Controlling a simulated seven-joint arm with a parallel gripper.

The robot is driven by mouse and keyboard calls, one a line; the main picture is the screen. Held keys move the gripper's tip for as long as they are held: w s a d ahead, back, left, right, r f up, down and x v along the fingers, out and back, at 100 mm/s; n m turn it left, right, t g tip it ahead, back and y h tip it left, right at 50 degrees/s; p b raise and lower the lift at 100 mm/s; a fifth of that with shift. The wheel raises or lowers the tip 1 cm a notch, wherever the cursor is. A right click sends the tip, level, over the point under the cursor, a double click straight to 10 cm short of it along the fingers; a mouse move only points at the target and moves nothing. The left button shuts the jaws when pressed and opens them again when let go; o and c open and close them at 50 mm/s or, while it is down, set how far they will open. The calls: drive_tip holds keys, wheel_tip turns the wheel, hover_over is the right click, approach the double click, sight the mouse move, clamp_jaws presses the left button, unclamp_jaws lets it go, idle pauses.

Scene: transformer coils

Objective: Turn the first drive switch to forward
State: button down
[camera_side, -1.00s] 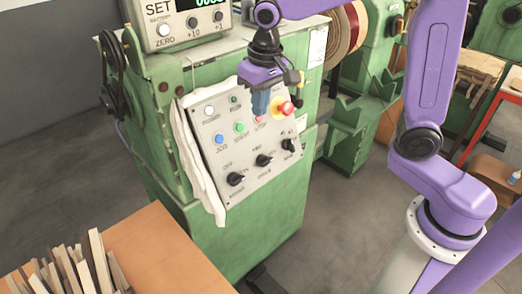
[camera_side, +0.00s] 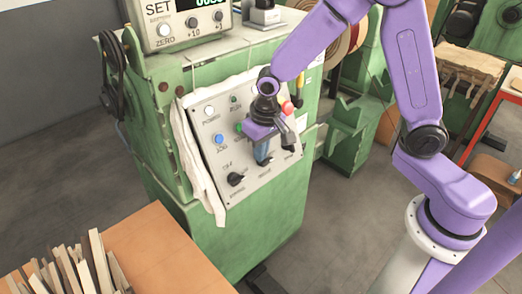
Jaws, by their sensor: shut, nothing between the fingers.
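The grey control panel (camera_side: 209,147) sits on the front of the green machine. A black rotary switch (camera_side: 236,179) shows at its lower left, with small lettering too small to read. My gripper (camera_side: 263,160) is shut and empty, its fingertips in front of the panel's lower middle, over the middle rotary switch. That switch is mostly hidden behind the fingers, and I cannot tell whether they touch it. The right rotary switch is largely hidden by my gripper too. A blue button (camera_side: 219,139) and a white button (camera_side: 209,111) show at the upper left.
A red emergency button (camera_side: 288,108) sticks out close to my gripper. A white cloth (camera_side: 196,165) hangs at the panel's left edge. A counter box (camera_side: 184,22) stands on top. An orange-brown table (camera_side: 160,246) with wooden strips (camera_side: 98,258) is at the front left.

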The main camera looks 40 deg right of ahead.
sight(260, 166)
drive_tip(key=shift+s+a+f+n+h, duration=0.15)
drive_tip(key=shift+a+n+h, duration=0.15)
drive_tip(key=shift+h, duration=0.3)
drive_tip(key=shift+a+f+n+h, duration=0.15)
drive_tip(key=shift+n+h, duration=0.15)
drive_tip(key=shift+h, duration=0.3)
idle(0.4)
drive_tip(key=shift+a+f+h, duration=0.1)
drive_tip(key=shift+a+h, duration=0.1)
drive_tip(key=shift+h, duration=0.1)
drive_tip(key=shift+s+a+f+n+t+h, duration=0.1)
drive_tip(key=shift+a+f+n+t+h, duration=0.1)
drive_tip(key=shift+n+h, duration=0.25)
drive_tip(key=shift+s+a+f+n+t+h, duration=0.15)
drive_tip(key=shift+n+h, duration=0.1)
drive_tip(key=shift+h, duration=0.4)
drive_tip(key=shift+s+a+f+n+t+h, duration=0.1)
drive_tip(key=shift+a+f+n+t+h, duration=0.2)
drive_tip(key=shift+n+h, duration=0.5)
drive_tip(key=shift+s+a+f+n+t+h, duration=0.1)
drive_tip(key=shift+f+n+t+h, duration=0.3)
drive_tip(key=shift+h, duration=0.8)
drive_tip(key=shift+s+f, duration=0.1)
drive_tip(key=shift+f, duration=0.15)
